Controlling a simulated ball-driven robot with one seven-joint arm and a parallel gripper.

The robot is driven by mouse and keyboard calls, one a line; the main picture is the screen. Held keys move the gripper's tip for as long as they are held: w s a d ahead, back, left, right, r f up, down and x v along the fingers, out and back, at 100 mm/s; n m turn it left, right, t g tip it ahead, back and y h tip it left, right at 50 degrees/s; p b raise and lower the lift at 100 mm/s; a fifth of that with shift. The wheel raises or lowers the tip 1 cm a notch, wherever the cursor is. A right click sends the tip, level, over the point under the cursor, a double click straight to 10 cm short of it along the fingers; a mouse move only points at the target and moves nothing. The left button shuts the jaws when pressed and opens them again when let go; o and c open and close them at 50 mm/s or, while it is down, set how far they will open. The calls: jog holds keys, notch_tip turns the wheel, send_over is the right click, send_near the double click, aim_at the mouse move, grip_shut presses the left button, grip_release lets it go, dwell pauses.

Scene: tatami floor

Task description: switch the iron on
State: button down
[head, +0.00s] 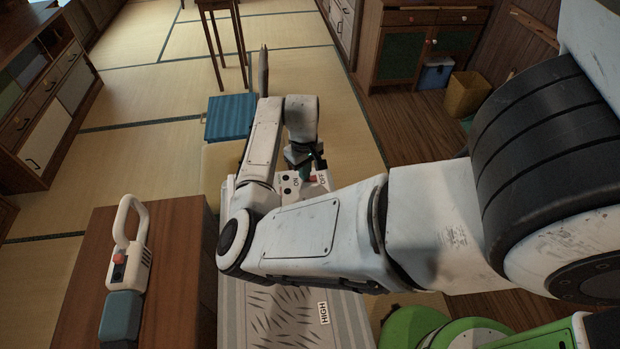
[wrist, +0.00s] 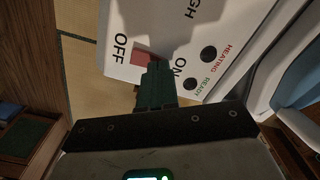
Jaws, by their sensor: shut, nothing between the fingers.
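The iron's white control panel (wrist: 118,72) fills the upper part of the wrist view, with the words OFF, ON, HEATING, READY and HIGH. A red switch (wrist: 141,60) sits between OFF and ON; which way it is set I cannot tell. Two dark round lamps sit by HEATING and READY. My gripper (wrist: 157,72) is shut and empty, its dark green fingertips at the switch and partly covering it. Whether they touch it I cannot tell. In the head view the red switch (head: 312,181) shows beside my gripper (head: 307,164), and my arm hides much of the panel.
A grey patterned surface (head: 265,310) with a HIGH label lies below my arm. A wooden table (head: 175,270) at left bears a white loop-handled device (head: 140,260) with a red button. A blue box (head: 230,115) stands behind. Open tatami lies at back left.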

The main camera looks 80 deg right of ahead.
jog(key=shift+f, duration=0.15)
notch_tip(320, 180, up, 5)
jog(key=p, duration=0.5)
jog(key=shift+r, duration=1.05)
jog(key=shift+s, duration=0.1)
